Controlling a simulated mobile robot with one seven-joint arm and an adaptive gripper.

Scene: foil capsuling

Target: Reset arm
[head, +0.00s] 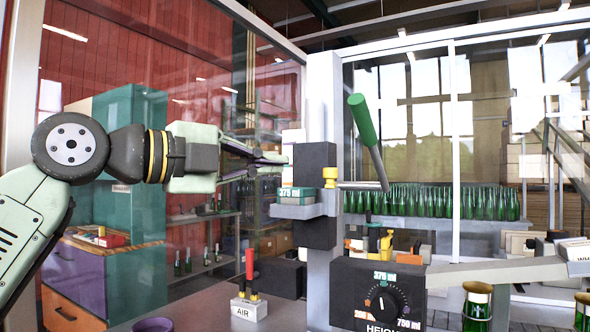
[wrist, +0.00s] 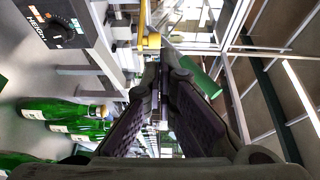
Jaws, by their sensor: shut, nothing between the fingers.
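My gripper (head: 280,160) is at the end of my arm, which reaches in from the left in the head view. Its fingers point right, toward the upright column of the capsuling machine (head: 317,95). In the wrist view my gripper (wrist: 163,62) has its dark padded fingers converging at the tips, with nothing held between them. Whether the tips touch the machine is unclear in the head view. A green-handled lever (head: 362,120) rises from the machine, to the right of the fingertips. It also shows in the wrist view as a green cylinder (wrist: 197,75).
A height dial box (head: 378,295) and an AIR switch block (head: 248,307) with red levers sit low at the machine. Green bottles (head: 477,308) stand at the lower right. A row of bottles (head: 440,202) stands behind the glass. A teal cabinet (head: 125,150) is behind my arm.

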